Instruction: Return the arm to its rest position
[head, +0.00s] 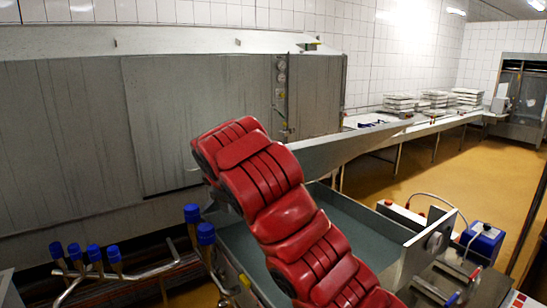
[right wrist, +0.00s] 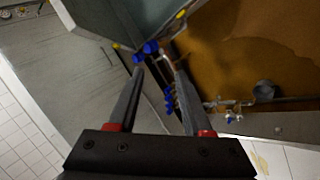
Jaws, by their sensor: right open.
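My red arm (head: 285,215) rises from the bottom right of the head view and reaches up and left over a metal trough. Its gripper is hidden there behind the arm. In the right wrist view my right gripper (right wrist: 160,66) shows two dark fingers with red bases. The fingers are apart, with nothing held between them. Blue-capped pipes (right wrist: 150,47) show beyond the fingertips; I cannot tell how far away they are. My left gripper is in neither view.
The metal trough (head: 365,232) lies below the arm. Blue-capped pipes (head: 205,235) stand at its left. A large grey metal cabinet (head: 70,140) fills the back left. White stacks (head: 400,103) stand on a long bench. Open yellow floor (head: 425,178) lies at right.

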